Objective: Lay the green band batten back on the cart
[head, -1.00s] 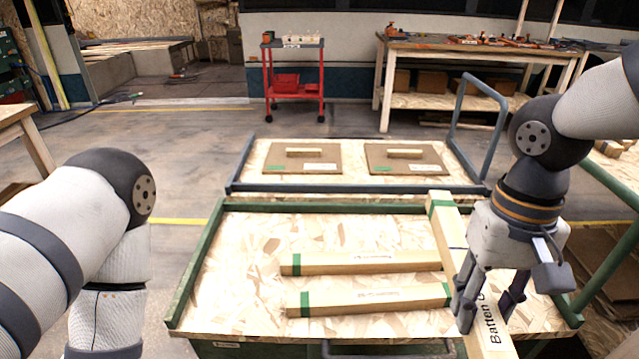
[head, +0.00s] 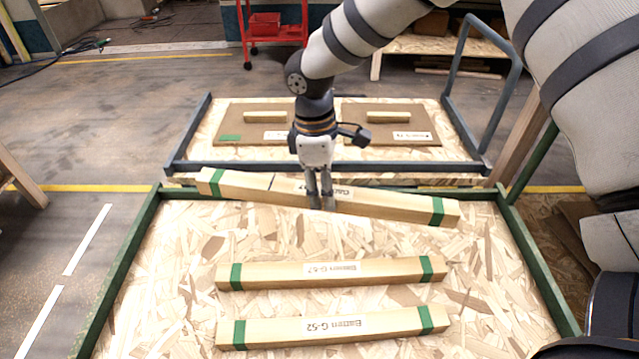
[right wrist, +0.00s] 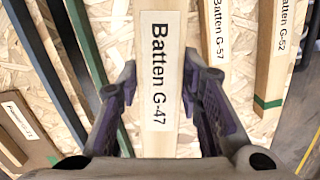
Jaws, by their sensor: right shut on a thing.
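Batten G-47 (head: 390,205), a pale wooden bar with a green band near each end, lies crosswise in my right gripper (head: 321,200), tilted in the head view with its left end farther back. The fingers are shut on it near its middle; the right wrist view shows them on either side of its label (right wrist: 158,70). The batten overlaps the far rim of the green-framed cart (head: 500,300); its height above the cart is unclear. Batten G-57 (head: 330,272) and batten G-52 (head: 330,327), also green-banded, lie roughly parallel on the cart's deck. My left gripper is out of view.
A grey-framed cart (head: 195,140) stands right behind, bearing two brown boards (head: 425,128) with small wooden bars. A red trolley (head: 272,30) stands farther back. Bare deck shows between batten G-47 and batten G-57, and at both sides of the lying battens.

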